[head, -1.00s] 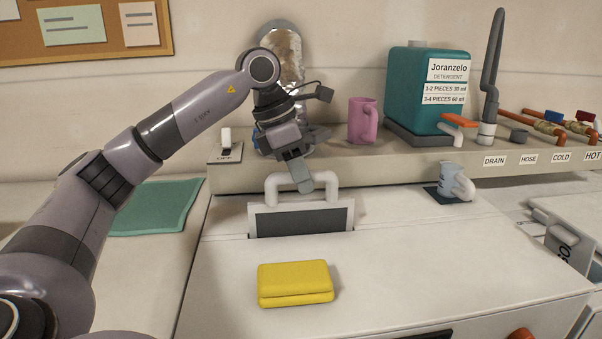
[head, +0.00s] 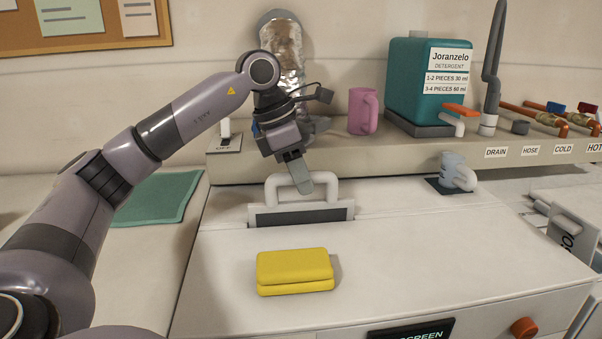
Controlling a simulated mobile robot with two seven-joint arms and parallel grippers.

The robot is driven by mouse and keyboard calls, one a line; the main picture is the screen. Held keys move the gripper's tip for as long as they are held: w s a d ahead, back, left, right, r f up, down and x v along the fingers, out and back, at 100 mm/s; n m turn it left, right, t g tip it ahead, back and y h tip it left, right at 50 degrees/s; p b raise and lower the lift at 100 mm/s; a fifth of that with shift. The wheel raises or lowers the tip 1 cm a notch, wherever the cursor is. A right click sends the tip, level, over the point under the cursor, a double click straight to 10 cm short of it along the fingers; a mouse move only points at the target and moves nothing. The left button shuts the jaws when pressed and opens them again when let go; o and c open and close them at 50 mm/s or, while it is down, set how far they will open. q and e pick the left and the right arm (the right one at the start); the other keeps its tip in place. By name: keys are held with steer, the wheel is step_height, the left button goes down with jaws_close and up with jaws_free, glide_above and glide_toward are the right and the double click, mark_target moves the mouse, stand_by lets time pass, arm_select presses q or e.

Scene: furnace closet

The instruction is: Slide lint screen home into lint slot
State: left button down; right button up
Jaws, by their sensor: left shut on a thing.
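The lint screen (head: 301,216) is a grey framed panel with a dark mesh and a pale loop handle (head: 327,181). It stands upright in the slot in the white machine top, with only a low strip of mesh showing above the surface. My left gripper (head: 301,186) is shut on the handle from above. The slot itself is mostly hidden by the screen. My right gripper is not in view.
A folded yellow cloth (head: 295,272) lies on the machine top in front of the screen. A pink mug (head: 363,111) and a teal detergent jug (head: 428,80) stand on the ledge behind. A measuring cup (head: 457,173) sits at right. The top between them is clear.

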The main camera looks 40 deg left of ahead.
mark_target(301, 201)
arm_select(q)
steer(key=shift+f+b, duration=1.1)
steer(key=shift+f, duration=0.6)
steer(key=c, duration=0.8)
jaws_free()
